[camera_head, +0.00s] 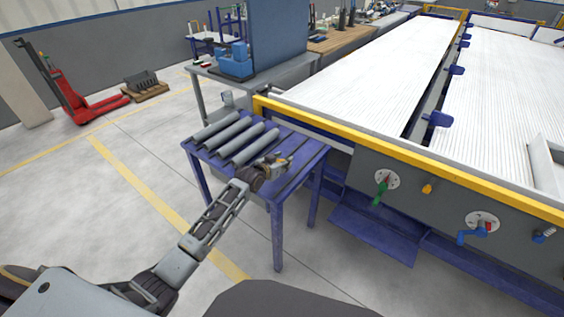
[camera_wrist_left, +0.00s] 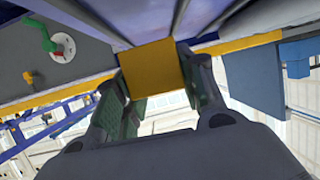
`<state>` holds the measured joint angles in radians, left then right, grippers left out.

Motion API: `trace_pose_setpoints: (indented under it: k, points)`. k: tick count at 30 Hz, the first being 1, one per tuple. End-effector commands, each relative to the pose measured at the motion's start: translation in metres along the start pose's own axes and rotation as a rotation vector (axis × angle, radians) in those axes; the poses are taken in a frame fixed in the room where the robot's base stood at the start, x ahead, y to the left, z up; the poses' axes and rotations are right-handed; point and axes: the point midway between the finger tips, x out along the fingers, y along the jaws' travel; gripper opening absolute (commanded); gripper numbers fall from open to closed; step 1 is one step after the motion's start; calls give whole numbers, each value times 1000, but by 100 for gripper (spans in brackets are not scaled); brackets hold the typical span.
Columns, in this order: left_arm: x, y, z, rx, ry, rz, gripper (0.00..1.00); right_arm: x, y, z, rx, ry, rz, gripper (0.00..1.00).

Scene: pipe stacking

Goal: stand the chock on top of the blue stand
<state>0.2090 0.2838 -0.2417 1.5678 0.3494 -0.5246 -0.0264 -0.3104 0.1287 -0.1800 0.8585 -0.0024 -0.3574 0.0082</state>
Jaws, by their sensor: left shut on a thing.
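The blue stand (camera_head: 277,232) is a table-like frame in the middle of the head view. My left gripper (camera_head: 274,167) reaches over its near right part and is shut on the chock. The chock (camera_wrist_left: 152,72) is a yellow-orange block between the two fingers in the left wrist view. In the head view the chock is small and mostly hidden by the gripper, so I cannot tell whether it touches the stand. My right gripper is not in view.
Several grey pipes (camera_head: 232,133) lie side by side on the left part of the stand. The large roller table with a yellow edge rail (camera_head: 400,152) stands close on the right. A workbench (camera_head: 284,75) stands behind.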

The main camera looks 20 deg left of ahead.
Motion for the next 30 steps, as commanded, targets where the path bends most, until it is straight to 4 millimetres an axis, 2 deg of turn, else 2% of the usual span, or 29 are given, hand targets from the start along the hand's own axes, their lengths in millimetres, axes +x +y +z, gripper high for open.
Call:
trace_pose_setpoints:
  k: [4, 13, 21, 30]
  points:
    - [5, 0, 12, 0, -2, 0, 14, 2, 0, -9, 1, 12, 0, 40]
    - [11, 0, 27, 0, -1, 0, 14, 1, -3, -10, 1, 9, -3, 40]
    - [12, 0, 30, 0, -1, 0, 14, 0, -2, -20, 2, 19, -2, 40]
    - [12, 0, 30, 0, -1, 0, 14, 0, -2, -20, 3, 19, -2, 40]
